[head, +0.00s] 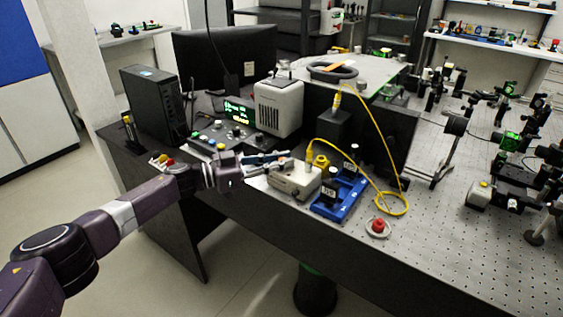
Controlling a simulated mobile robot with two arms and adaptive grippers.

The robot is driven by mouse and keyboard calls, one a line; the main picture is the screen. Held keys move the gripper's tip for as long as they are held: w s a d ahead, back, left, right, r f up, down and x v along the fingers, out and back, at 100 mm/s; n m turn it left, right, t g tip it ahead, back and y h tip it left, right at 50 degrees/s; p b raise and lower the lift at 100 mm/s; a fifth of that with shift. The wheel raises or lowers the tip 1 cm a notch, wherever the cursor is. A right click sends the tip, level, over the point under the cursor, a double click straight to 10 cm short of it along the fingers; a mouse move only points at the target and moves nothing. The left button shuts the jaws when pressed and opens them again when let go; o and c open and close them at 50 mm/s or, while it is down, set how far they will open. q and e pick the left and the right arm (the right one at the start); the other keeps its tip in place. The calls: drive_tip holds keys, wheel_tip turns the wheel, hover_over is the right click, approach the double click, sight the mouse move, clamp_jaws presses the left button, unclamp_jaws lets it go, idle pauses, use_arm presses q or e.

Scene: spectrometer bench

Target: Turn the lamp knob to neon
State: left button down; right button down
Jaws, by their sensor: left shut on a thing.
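A small light-grey box (294,182), which looks like the lamp unit, stands near the front edge of the dark bench, with a yellow cable at its top. My left arm comes in from the left, and my left gripper (272,164) reaches over the left part of this box's top. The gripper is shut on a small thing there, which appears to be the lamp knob. The fingers mostly hide the knob, so its setting and markings cannot be read. My right gripper is not in view.
A blue tray (341,198) with black labelled parts stands right of the box. A red button (378,226) sits near the front edge. A control panel with a green display (238,112) and a light-grey vented unit (278,107) stand behind. A yellow cable (378,136) loops over the bench.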

use_arm(q)
drive_tip(key=c, duration=1.9)
unclamp_jaws()
drive_tip(key=shift+c, duration=0.2)
drive_tip(key=shift+o, duration=0.2)
drive_tip(key=shift+a, duration=0.1)
drive_tip(key=v, duration=1.1)
drive_tip(key=shift+a, duration=0.4)
drive_tip(key=shift+s, duration=0.1)
